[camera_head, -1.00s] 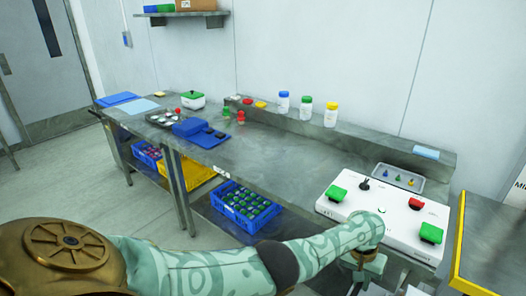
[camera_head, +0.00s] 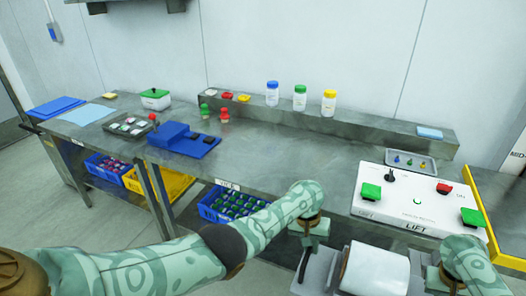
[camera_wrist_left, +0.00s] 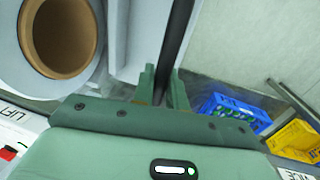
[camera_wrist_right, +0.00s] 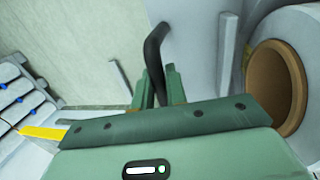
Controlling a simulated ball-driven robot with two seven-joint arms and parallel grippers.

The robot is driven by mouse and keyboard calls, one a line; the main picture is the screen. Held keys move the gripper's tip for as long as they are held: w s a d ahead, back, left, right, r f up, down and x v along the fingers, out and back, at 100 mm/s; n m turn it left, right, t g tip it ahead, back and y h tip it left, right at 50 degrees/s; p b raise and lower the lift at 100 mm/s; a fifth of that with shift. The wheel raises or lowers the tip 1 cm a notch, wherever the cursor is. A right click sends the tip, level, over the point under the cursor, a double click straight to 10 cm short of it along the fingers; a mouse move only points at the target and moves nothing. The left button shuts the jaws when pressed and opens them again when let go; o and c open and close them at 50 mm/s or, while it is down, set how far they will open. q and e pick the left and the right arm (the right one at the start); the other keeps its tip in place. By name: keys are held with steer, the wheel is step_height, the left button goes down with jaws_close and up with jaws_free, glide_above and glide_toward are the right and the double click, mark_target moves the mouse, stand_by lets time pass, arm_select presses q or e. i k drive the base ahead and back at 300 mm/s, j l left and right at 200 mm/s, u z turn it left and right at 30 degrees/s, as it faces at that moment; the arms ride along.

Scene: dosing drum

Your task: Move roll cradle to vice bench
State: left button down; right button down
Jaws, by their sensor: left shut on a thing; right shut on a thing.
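The roll cradle (camera_head: 328,276) is a pale grey holder carrying a white roll (camera_head: 375,268) at the bottom of the head view. The roll's brown core (camera_wrist_left: 62,35) shows in the left wrist view, and its other end (camera_wrist_right: 275,88) in the right wrist view. My left gripper (camera_head: 307,246) is shut on the cradle's dark left handle. My right gripper (camera_wrist_right: 160,88) is shut on its black right handle (camera_wrist_right: 154,50). The cradle's underside is hidden. The long grey bench (camera_head: 290,160), with a small front label (camera_head: 228,187) resembling "VICE", lies beyond the cradle.
A white control panel (camera_head: 415,205) with green and red buttons stands on the right. A blue stand (camera_head: 185,140), dark tray (camera_head: 128,126) and several bottles sit further back. The bench's middle is clear.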

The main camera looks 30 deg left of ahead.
mark_target(283, 155)
steer(key=j, duration=0.8)
steer(key=k+j, duration=0.15)
steer(key=j, duration=0.7)
